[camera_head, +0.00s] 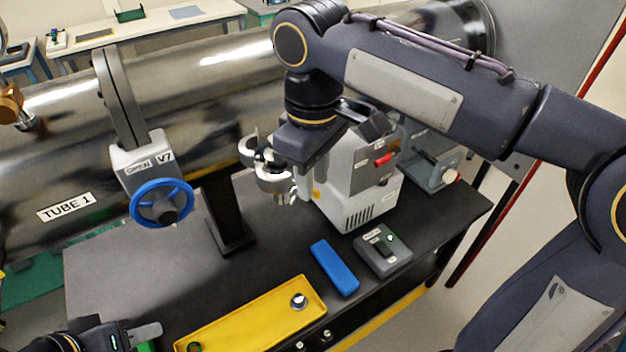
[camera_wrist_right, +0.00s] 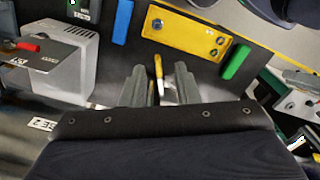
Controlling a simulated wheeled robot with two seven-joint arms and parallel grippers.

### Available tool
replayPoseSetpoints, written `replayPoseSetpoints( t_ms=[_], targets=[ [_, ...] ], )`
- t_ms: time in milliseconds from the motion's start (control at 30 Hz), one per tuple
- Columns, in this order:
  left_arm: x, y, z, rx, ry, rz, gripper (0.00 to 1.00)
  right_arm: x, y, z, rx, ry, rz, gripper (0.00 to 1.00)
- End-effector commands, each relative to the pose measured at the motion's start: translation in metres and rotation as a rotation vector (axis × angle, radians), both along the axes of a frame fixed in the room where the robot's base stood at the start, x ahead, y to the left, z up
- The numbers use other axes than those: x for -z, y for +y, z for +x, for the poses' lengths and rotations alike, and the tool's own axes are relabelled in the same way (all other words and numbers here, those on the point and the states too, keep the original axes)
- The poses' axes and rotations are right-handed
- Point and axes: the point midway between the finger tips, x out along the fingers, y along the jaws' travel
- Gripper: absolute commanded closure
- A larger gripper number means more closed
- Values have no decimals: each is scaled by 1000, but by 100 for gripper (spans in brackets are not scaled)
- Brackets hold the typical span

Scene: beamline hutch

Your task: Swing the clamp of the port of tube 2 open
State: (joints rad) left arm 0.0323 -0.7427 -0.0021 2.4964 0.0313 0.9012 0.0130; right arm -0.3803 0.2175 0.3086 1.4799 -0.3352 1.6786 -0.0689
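I cannot tell which piece is the clamp; the gripper and arm hide part of that area. In the right wrist view the two fingers (camera_wrist_right: 161,84) stand apart, with a thin yellow and pale piece (camera_wrist_right: 158,70) showing between them; contact is not clear. A partly hidden label ending in "2" (camera_wrist_right: 41,124) shows at the left. My left gripper (camera_head: 140,336) is at the bottom left, mostly cut off.
The tube labelled TUBE 1 (camera_head: 66,207) carries valve V7 with a blue handwheel (camera_head: 162,203). The grey pump unit (camera_head: 362,198) stands on the black table. A yellow tray (camera_head: 250,318), a blue block (camera_head: 334,268) and a small grey control box (camera_head: 383,250) lie in front.

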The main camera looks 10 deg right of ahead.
Motion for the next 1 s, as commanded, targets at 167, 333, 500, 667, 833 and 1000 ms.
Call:
replayPoseSetpoints(
  t_ms=[167, 333, 500, 667, 833, 1000],
  targets=[
    [1, 0, 0, 0, 0, 0, 64, -33, 1, 0, -1, -3, 3, 72],
    [1, 0, 0, 0, 0, 0, 64, -55, 1, 0, -1, -2, 2, 72],
    [1, 0, 0, 0, 0, 0, 64, -64, 0, 0, -1, 0, 1, 72],
    [1, 0, 0, 0, 0, 0, 64, -64, 0, 0, -1, 0, 1, 72],
    [1, 0, 0, 0, 0, 0, 64, -64, 0, 0, -1, 0, 1, 72],
    [4, 0, 0, 0, 0, 0, 64, -55, -11, -5, 31, -15, 19, 72]
  ],
)
